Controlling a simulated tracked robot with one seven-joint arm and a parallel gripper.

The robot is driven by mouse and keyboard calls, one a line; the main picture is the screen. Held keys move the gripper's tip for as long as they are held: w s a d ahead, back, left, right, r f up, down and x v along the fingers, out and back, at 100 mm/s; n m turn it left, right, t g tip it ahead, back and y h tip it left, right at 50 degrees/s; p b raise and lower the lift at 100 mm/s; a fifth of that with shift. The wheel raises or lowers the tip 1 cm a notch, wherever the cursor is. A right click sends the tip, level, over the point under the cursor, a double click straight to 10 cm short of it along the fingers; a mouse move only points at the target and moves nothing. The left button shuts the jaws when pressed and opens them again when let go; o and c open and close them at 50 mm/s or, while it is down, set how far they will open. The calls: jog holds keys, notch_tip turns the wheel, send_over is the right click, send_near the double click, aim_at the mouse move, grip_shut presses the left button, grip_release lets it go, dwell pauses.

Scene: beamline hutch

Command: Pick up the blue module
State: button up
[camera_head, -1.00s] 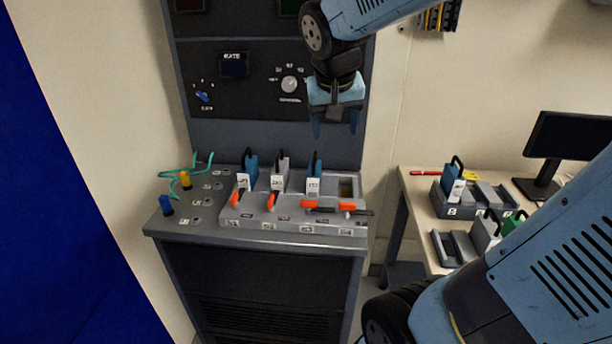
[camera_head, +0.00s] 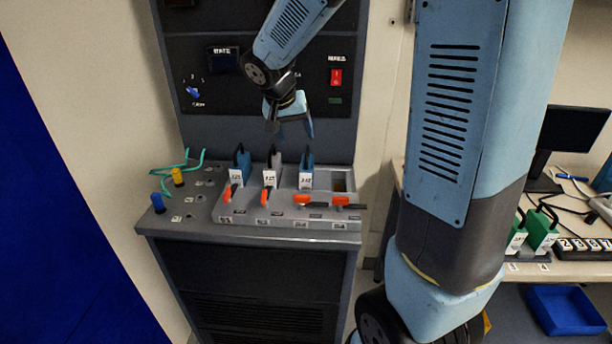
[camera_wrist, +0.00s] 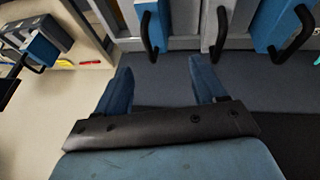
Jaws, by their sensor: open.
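Two blue modules with black loop handles and white labels stand upright in the grey rack (camera_head: 232,213), one at left (camera_head: 242,163) and one at right (camera_head: 306,168). A grey module (camera_head: 275,164) stands between them. Both blue modules show at the top of the wrist view, one at middle (camera_wrist: 152,14) and one at right (camera_wrist: 270,27). A further blue module (camera_wrist: 40,48) is on the side bench in the wrist view. My gripper (camera_head: 291,130) is open and empty above the rack, touching no module. My arm hides part of the bench in the head view.
The rack has orange levers (camera_head: 318,201) along its front and an open slot at its right end. Blue and yellow plugs (camera_head: 158,203) with green cables stand at left. Green modules (camera_head: 541,230) and a monitor (camera_head: 572,137) are on the right bench. A blue bin (camera_head: 565,311) is below.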

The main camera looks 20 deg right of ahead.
jog(key=shift+s+x, duration=0.1)
jog(key=shift+x, duration=2.55)
jog(key=shift+s+x, duration=0.15)
jog(key=shift+x, duration=2.5)
jog(key=shift+d, duration=0.2)
jog(key=shift+c, duration=0.5)
grip_shut()
jog(key=shift+w+r, duration=0.1)
jog(key=shift+r, duration=0.05)
notch_tip(320, 180, up, 10)
